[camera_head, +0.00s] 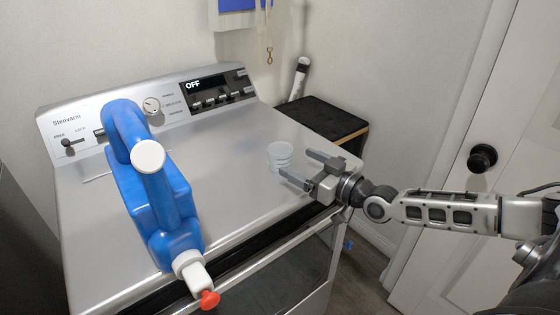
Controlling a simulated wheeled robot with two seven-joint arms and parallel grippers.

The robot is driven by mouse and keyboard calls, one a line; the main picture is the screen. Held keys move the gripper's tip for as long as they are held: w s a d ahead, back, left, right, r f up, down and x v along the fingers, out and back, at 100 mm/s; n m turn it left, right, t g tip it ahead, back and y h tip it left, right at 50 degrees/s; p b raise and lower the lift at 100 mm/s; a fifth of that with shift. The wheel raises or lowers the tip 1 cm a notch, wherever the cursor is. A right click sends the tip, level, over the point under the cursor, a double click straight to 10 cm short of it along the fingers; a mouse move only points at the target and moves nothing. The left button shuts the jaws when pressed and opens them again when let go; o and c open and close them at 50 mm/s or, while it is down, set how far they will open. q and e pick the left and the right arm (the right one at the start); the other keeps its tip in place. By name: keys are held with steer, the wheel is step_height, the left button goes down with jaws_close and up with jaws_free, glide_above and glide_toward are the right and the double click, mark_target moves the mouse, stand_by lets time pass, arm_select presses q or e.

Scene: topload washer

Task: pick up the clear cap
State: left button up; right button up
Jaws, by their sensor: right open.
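The clear cap (280,156) is a small translucent cup standing on the right part of the washer's closed lid. My right gripper (296,168) comes in from the right, low over the lid. Its two fingers are spread apart and empty. The fingertips point left toward the cap, at its right side and front. I cannot tell whether the near fingertip touches the cap. My left gripper is not in view.
A large blue jug (150,190) with a white spout and red tip lies on the left of the silver washer (235,165). The control panel (205,92) runs along the back. A black-topped stand (322,120) is behind right. A door (475,220) is at the right.

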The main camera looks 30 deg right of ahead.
mark_target(290, 158)
steer(key=shift+b+x, duration=0.3)
steer(key=shift+x, duration=2.25)
steer(key=shift+d+f, duration=0.15)
steer(key=c, duration=1.1)
